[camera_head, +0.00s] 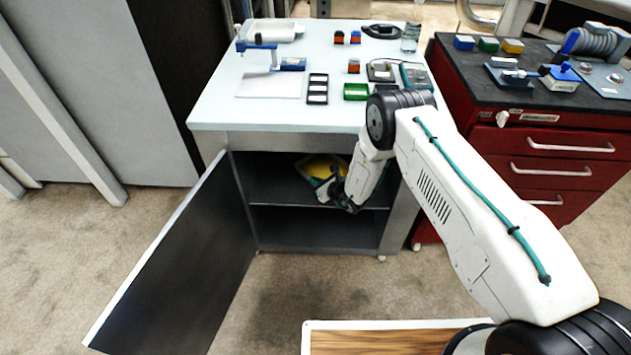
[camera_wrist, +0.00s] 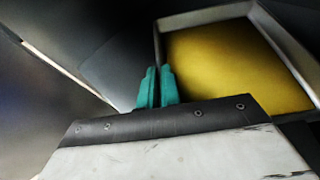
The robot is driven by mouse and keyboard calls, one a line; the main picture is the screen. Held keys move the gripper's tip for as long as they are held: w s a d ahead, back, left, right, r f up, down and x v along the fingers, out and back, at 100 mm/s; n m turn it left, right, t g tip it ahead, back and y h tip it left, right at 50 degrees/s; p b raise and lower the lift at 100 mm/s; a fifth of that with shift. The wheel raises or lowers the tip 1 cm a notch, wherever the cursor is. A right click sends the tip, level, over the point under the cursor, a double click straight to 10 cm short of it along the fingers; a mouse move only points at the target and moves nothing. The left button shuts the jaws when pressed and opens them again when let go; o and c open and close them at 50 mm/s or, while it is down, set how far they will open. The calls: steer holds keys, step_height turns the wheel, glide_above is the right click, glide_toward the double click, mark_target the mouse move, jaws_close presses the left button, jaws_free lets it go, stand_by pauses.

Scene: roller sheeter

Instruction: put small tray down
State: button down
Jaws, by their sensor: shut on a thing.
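The small tray (camera_head: 324,166) has a yellow floor and pale grey walls. It is inside the open cabinet, at the upper shelf (camera_head: 275,190), and looks tilted in the head view. In the wrist view the tray (camera_wrist: 228,62) fills the upper right. My gripper (camera_wrist: 157,72) has its teal fingers close together at the tray's left wall and is shut on it. In the head view my wrist blocks the right part of the tray and hides the fingers. I cannot tell whether the tray's underside touches the shelf.
The cabinet door (camera_head: 178,275) hangs open to the left. A red drawer cabinet (camera_head: 545,155) stands right. The shelf's left part and the lower compartment (camera_head: 310,230) look empty.

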steer(key=w, duration=0.3)
steer(key=shift+f, duration=0.1)
steer(key=shift+w+f, duration=0.2)
steer(key=shift+f, duration=1.6)
steer(key=shift+f, duration=0.1)
steer(key=c, duration=1.6)
jaws_free()
steer(key=shift+s+r, duration=0.1)
steer(key=shift+r, duration=0.1)
steer(key=v, duration=1)
steer(key=shift+s+d+r, duration=0.1)
steer(key=shift+s+d, duration=0.15)
steer(key=shift+d, duration=0.05)
steer(key=shift+s+d+r, duration=0.2)
steer(key=shift+s+d, duration=0.1)
steer(key=shift+s, duration=0.05)
